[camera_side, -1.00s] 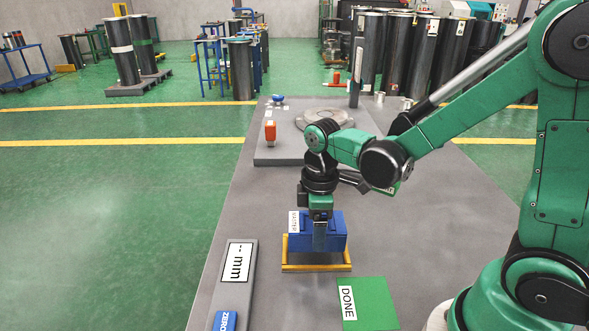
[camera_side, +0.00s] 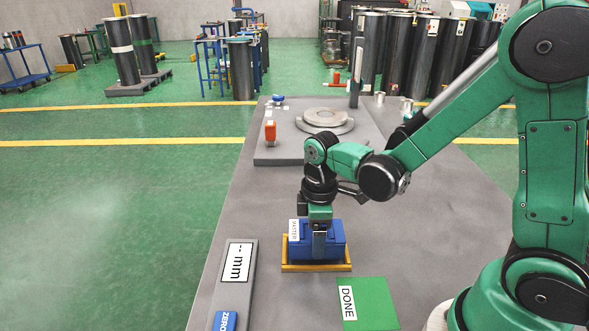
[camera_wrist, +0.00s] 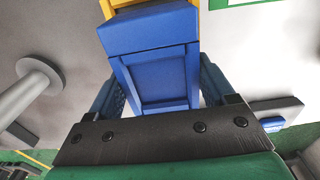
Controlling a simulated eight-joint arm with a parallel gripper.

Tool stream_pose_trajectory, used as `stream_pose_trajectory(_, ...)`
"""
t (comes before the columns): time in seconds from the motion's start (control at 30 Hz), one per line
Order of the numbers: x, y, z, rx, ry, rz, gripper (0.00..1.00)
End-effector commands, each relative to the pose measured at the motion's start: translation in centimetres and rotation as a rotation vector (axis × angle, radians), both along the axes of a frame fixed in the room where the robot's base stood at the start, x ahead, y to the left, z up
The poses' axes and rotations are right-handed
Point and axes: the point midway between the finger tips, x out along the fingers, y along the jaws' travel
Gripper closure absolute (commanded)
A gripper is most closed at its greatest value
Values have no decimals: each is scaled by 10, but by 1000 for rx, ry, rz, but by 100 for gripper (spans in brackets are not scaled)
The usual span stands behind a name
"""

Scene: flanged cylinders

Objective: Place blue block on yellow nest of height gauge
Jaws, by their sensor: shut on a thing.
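The blue block (camera_side: 335,240) has a white label reading MASTER on its left end. In the side view it sits low at the yellow nest (camera_side: 318,268), whose front rail shows below it. I cannot tell whether it bears fully on the nest. My gripper (camera_side: 319,242) points down from above and is shut on the block, one finger across its near face. In the wrist view the block (camera_wrist: 158,75) fills the space between my gripper's two blue-grey fingers (camera_wrist: 155,97), and a bit of the yellow nest (camera_wrist: 118,3) shows at the top edge.
A grey panel with a "-- mm" display (camera_side: 238,263) and a blue ZERO button (camera_side: 225,320) lies left of the nest. A green DONE plate (camera_side: 364,303) lies at front right. A grey base with round discs (camera_side: 325,120) and an orange-topped piece (camera_side: 270,131) stands behind.

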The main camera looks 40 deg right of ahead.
Motion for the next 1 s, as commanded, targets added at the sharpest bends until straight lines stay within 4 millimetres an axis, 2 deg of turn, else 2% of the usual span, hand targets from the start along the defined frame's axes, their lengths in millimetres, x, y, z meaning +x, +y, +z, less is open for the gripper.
stream_pose_trajectory(0.77, 0, 0, -13, 0, 0, 0, 100)
stream_pose_trajectory(0.8, 0, 0, -13, 0, 0, 0, 18)
stream_pose_trajectory(0.87, 0, 0, -13, 0, 0, 0, 1)
stream_pose_trajectory(1.0, 0, 0, -13, 0, 0, 0, 0)
